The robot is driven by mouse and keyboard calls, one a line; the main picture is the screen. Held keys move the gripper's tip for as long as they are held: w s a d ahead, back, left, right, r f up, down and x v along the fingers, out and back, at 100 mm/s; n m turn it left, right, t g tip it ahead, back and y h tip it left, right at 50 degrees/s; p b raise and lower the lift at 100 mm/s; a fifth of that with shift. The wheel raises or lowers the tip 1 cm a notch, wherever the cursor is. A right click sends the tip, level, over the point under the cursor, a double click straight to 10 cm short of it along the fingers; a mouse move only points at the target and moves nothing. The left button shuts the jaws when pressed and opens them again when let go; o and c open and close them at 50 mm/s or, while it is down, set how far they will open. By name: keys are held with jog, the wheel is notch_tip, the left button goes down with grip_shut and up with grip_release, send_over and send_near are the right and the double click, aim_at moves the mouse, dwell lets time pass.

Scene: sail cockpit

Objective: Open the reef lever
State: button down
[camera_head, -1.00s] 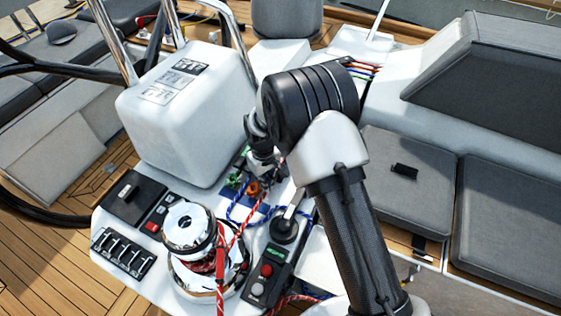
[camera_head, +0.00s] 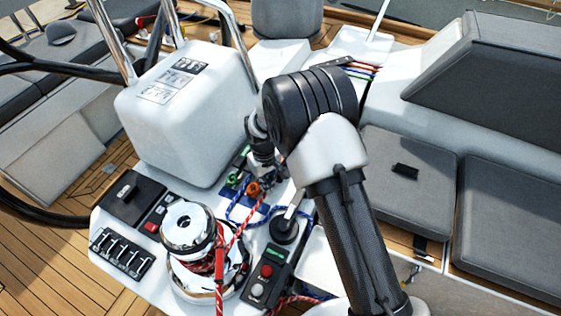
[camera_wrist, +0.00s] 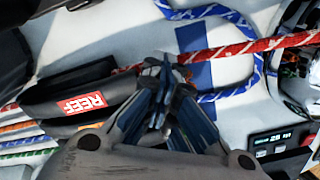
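The reef lever (camera_wrist: 48,108) is a dark handle with a red "REEF" label, at the left of the wrist view. It runs to the right as far as my gripper. My gripper (camera_wrist: 166,68) points in from the bottom of the wrist view with its fingertips close together, beside the lever's right end. I see no part of the lever clearly between the fingers, and contact is hard to judge. A red and white rope (camera_wrist: 228,50) passes just beyond the fingertips. In the head view my wrist hides most of the gripper and the reef lever.
A blue rope (camera_wrist: 226,94) loops to the right of the fingers in the wrist view. In the head view, a chrome winch (camera_head: 190,228) and a button panel (camera_head: 268,272) stand in front of the lever area. The white console pod (camera_head: 185,120) rises at the left.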

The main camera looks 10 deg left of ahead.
jog(key=shift+w+r, duration=0.1)
jog(key=shift+w+d+r+p, duration=0.15)
jog(key=shift+r+p, duration=0.15)
jog(key=shift+r, duration=0.2)
jog(key=shift+w+a+r+p, duration=0.15)
jog(key=shift+r+p, duration=0.1)
jog(key=shift+r, duration=0.2)
jog(key=shift+d+r, duration=0.1)
jog(key=shift+w+d+r+p, duration=0.1)
jog(key=shift+w+r+p, duration=0.2)
jog(key=shift+r+p, duration=0.4)
jog(key=shift+r, duration=0.2)
jog(key=shift+w+d+r+p, duration=0.1)
jog(key=shift+w+r+p, duration=0.1)
jog(key=shift+r, duration=0.25)
jog(key=shift+w+d+r+p, duration=0.1)
jog(key=shift+w+r+p, duration=0.05)
jog(key=shift+r, duration=0.25)
